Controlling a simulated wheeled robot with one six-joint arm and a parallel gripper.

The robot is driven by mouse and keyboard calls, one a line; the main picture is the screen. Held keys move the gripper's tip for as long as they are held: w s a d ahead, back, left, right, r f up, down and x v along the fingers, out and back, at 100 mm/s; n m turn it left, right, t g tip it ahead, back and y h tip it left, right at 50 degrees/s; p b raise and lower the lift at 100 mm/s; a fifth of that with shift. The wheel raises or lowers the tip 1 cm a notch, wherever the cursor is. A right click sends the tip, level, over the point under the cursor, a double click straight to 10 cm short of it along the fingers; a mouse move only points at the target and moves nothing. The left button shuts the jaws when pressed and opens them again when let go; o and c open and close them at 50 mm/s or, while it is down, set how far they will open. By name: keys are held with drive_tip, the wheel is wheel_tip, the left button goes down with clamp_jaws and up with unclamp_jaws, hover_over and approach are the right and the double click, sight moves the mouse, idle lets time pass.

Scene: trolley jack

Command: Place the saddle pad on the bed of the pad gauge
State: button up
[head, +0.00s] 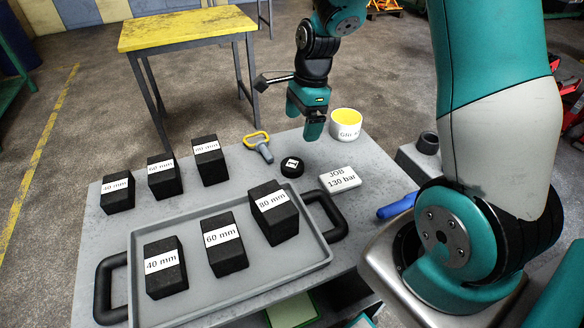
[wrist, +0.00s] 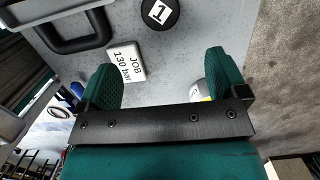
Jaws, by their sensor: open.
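A round black pad (head: 291,167) with a white label lies flat on the grey table, right of centre. In the wrist view the pad (wrist: 158,14) reads "1" and is cut by the top edge. My gripper (head: 314,122) hangs above the table, behind the pad in the head view and apart from it. In the wrist view its two green fingers (wrist: 162,78) stand wide apart with nothing between them. I cannot clearly identify the pad gauge or its bed. A grey block with a dark round part (head: 427,143) stands at the right, partly hidden by my arm.
A "JOB 130 bar" card (head: 339,179) lies beside the pad. A yellow-handled pin (head: 258,146) and a white-and-yellow cup (head: 346,123) are close by. A grey tray (head: 205,303) holds black blocks; more blocks (head: 118,192) stand behind it. A yellow-topped table (head: 187,27) stands beyond.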

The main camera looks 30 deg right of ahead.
sight(292, 164)
drive_tip(key=f, duration=0.4)
drive_tip(key=a+f, duration=0.1)
drive_tip(key=f, duration=0.3)
drive_tip(key=a+f, duration=0.1)
drive_tip(key=f, duration=0.3)
drive_tip(key=shift+w+a+p, duration=0.1)
drive_tip(key=shift+w+p, duration=0.2)
drive_tip(key=c, duration=1.1)
drive_tip(key=shift+r, duration=0.1)
